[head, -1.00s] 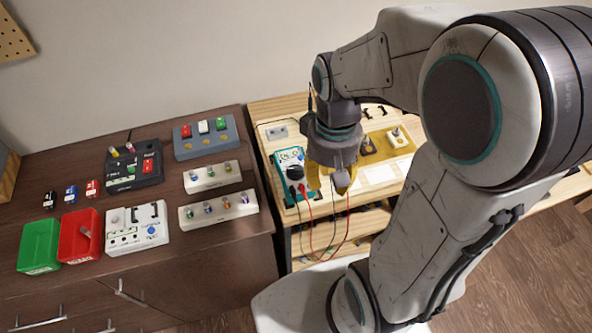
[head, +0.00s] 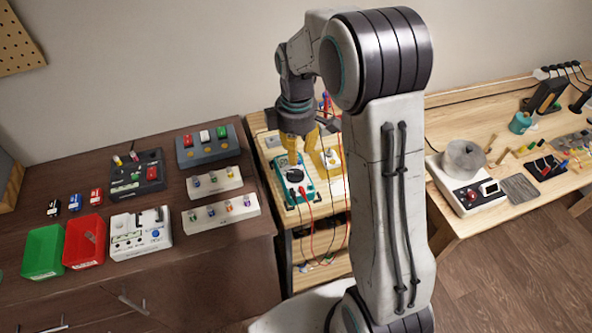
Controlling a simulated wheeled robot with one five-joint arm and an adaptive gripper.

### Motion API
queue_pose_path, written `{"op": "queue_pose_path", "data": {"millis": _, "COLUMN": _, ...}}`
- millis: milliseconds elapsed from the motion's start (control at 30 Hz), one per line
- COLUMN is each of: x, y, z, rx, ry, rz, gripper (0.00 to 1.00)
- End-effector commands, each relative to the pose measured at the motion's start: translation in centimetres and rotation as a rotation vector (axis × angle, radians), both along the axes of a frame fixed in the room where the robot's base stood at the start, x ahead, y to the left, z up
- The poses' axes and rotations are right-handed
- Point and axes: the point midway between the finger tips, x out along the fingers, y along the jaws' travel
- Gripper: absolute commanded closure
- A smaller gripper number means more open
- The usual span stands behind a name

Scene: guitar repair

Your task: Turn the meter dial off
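The meter (head: 304,192) is teal with a white face and lies on the light wooden bench. Its round black dial (head: 295,174) is in plain view, but its pointer setting is too small to read. Red and black leads run from the meter's near end. My gripper (head: 301,156) has yellow fingers pointing down over the far end of the meter, just beyond the dial. The fingers are apart with nothing visible between them. I cannot tell whether they touch the meter.
The dark cabinet at left holds white racks (head: 222,210), a green bin (head: 43,247) and a red bin (head: 84,241). A round-topped device (head: 467,190) stands on the right bench.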

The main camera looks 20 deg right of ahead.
Motion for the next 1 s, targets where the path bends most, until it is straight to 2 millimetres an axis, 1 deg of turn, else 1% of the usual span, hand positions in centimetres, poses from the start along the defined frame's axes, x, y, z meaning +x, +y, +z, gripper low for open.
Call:
{"op": "queue_pose_path", "data": {"millis": 133, "x": -0.1, "y": 0.0, "z": 0.0, "rx": -0.001, "ry": 0.001, "rz": 0.131, "gripper": 0.68}}
{"op": "queue_pose_path", "data": {"millis": 233, "x": -0.1, "y": 0.0, "z": -0.1, "rx": 0.000, "ry": 0.002, "rz": 0.179, "gripper": 0.68}}
{"op": "queue_pose_path", "data": {"millis": 333, "x": -0.1, "y": 0.0, "z": -0.7, "rx": 0.000, "ry": 0.005, "rz": 0.199, "gripper": 0.68}}
{"op": "queue_pose_path", "data": {"millis": 700, "x": -0.2, "y": 0.0, "z": -5.1, "rx": 0.000, "ry": 0.005, "rz": 0.202, "gripper": 0.68}}
{"op": "queue_pose_path", "data": {"millis": 833, "x": -0.1, "y": 0.0, "z": -6.3, "rx": 0.000, "ry": 0.005, "rz": 0.201, "gripper": 0.68}}
{"op": "queue_pose_path", "data": {"millis": 1000, "x": -0.1, "y": 0.0, "z": -7.2, "rx": -0.001, "ry": 0.004, "rz": 0.201, "gripper": 0.68}}
